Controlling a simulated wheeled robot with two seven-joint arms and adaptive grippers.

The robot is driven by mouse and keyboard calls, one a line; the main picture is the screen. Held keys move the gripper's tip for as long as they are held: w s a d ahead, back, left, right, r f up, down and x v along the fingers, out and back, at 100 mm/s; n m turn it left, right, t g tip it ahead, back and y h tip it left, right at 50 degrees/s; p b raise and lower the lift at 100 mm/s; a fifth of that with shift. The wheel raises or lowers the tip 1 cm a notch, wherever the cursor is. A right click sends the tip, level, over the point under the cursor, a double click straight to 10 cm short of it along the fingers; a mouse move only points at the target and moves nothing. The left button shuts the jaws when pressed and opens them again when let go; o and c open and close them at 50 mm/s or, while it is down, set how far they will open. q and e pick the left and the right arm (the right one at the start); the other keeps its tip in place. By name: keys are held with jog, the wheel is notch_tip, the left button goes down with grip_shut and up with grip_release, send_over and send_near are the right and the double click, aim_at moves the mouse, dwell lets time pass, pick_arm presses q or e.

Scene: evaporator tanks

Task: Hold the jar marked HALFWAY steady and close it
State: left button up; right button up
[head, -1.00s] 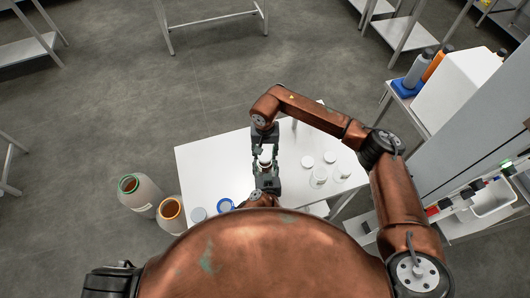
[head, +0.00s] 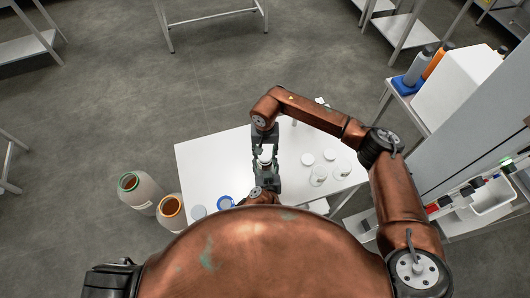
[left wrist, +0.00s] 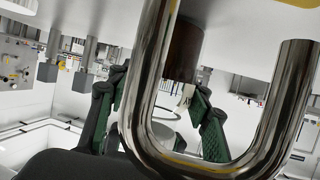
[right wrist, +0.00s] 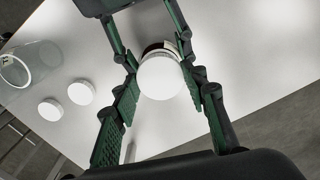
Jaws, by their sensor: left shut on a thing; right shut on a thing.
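A small jar with a white lid (head: 265,155) stands on the white table between my grippers. The right wrist view shows the round lid (right wrist: 160,78) from above, with a dark reddish band under it. My right gripper (head: 264,142) is shut on the lid; its green fingers (right wrist: 160,88) lie on either side of it. My left gripper (head: 266,180) is shut on the jar from the near side. In the left wrist view a brown cylinder (left wrist: 185,50) and a pale tag stand between its green fingers (left wrist: 165,105). The jar's marking cannot be read.
Two white lids (right wrist: 80,92) and clear jars (head: 317,176) stand on the table (head: 205,165) to the right. A blue-rimmed container (head: 226,203) is at the near edge. Two large brown-filled containers (head: 171,207) stand left of the table. A shiny bent tube (left wrist: 150,120) crosses the left wrist view.

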jog(key=shift+f, duration=0.55)
